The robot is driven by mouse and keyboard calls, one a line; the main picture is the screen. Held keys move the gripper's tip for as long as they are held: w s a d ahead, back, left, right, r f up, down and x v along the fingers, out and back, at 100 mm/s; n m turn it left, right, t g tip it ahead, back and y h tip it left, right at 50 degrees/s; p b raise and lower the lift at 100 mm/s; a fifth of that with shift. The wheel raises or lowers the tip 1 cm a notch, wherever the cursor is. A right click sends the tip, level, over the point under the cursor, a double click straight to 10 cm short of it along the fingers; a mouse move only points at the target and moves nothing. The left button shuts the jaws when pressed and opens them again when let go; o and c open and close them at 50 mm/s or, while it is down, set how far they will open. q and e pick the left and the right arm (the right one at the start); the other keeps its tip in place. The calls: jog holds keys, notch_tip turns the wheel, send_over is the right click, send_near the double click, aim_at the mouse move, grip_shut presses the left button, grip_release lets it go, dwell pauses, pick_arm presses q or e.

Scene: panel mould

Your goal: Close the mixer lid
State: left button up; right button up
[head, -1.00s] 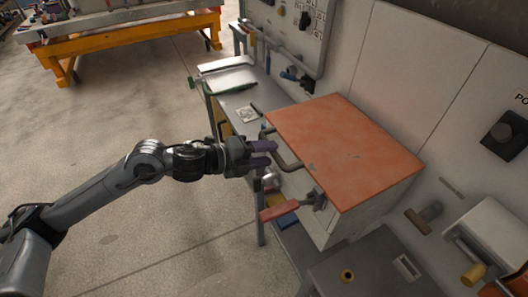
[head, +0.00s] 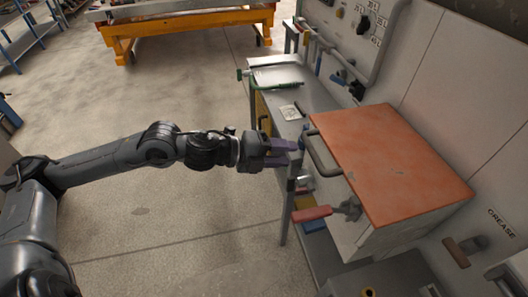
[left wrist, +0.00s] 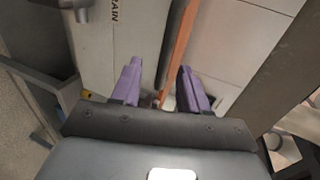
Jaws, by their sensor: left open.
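An orange-red flat lid (head: 395,160) lies over a pale box-like body (head: 400,236), with a dark bar handle (head: 320,158) on its near left edge. I cannot tell whether the lid is fully down. My left gripper (head: 296,152) is open and empty, its purple fingers just left of the handle. In the left wrist view the fingers (left wrist: 160,85) are apart, with the dark handle (left wrist: 165,60) and the lid's thin orange edge (left wrist: 181,45) beyond and between them. Contact is not visible. My right gripper is out of view.
A grey bench (head: 318,98) with papers and a green tool stands behind. An orange workbench (head: 190,22) is far back. Floor at left is clear.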

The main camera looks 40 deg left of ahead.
pick_arm(q)
jog(key=p+v, duration=0.1)
jog(key=v, duration=0.4)
dwell(0.5)
jog(key=shift+d+f, duration=0.1)
dwell(0.3)
